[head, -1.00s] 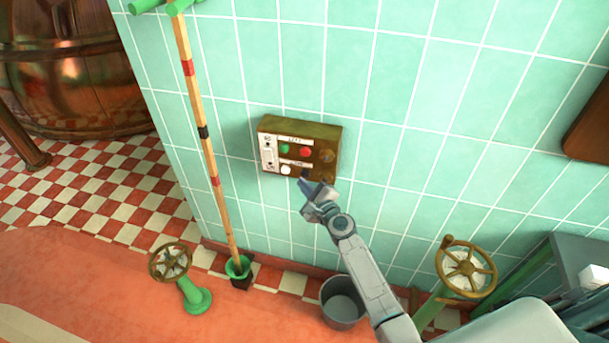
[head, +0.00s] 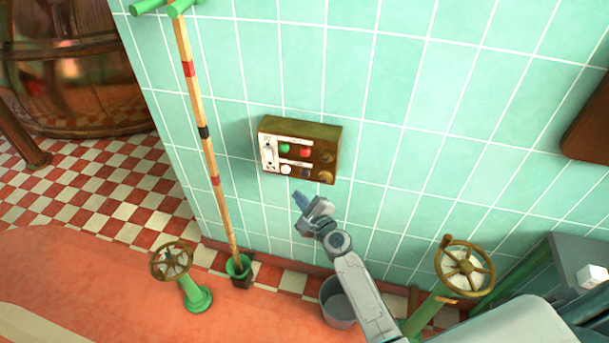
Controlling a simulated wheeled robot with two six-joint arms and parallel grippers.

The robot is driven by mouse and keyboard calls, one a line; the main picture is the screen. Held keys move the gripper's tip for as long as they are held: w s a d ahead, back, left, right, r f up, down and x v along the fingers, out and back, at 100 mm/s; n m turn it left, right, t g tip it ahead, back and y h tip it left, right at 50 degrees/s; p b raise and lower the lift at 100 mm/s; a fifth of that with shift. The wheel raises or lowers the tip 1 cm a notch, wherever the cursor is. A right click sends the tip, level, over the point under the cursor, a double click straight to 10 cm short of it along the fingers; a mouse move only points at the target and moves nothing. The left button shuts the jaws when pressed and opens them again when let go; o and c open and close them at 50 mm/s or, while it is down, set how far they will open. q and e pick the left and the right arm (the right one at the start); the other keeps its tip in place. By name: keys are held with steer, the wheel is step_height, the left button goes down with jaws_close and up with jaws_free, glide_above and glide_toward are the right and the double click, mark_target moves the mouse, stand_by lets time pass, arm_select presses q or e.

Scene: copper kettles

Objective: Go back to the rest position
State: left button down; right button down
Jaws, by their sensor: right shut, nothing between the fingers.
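My right gripper (head: 300,200) is shut and empty. It hangs in front of the tiled wall, just below the control box and apart from it. Its arm comes in from the lower right. The control box (head: 330,133) is brown and fixed to the wall. Its front carries a green button (head: 285,147), a red button (head: 305,152), a white button (head: 286,170), darker knobs and a white switch plate (head: 268,153) at the left. My left gripper is not in view.
A striped pole (head: 197,103) stands in a small green holder (head: 238,267) to the left. A bronze handwheel (head: 171,261) on a green stand is at the lower left. Another handwheel (head: 466,268) stands right of my arm. A grey bucket (head: 338,303) is partly behind my arm.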

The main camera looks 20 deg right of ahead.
stand_by(0.4)
steer(key=s+d+f+n+g+h, duration=0.1)
steer(key=s+d+f+n+g, duration=0.2)
steer(key=s+f, duration=0.6)
steer(key=s+f+n+g, duration=0.2)
steer(key=s+f+n, duration=0.3)
steer(key=f, duration=0.8)
steer(key=s+d+f+n+g+h, duration=0.15)
steer(key=s+f+n+g, duration=0.35)
steer(key=f, duration=0.6)
steer(key=s+d+f+n+g, duration=0.2)
steer(key=s+f, duration=0.3)
steer(key=s, duration=0.7)
steer(key=s+d+f+n+g+h, duration=0.1)
steer(key=s+d+f+n, duration=0.2)
steer(key=s, duration=0.9)
steer(key=s+d+f+n+g+h, duration=0.1)
steer(key=s+f+n, duration=0.5)
steer(key=s, duration=0.7)
steer(key=shift+d+f+g, duration=0.55)
steer(key=shift+d+g, duration=0.25)
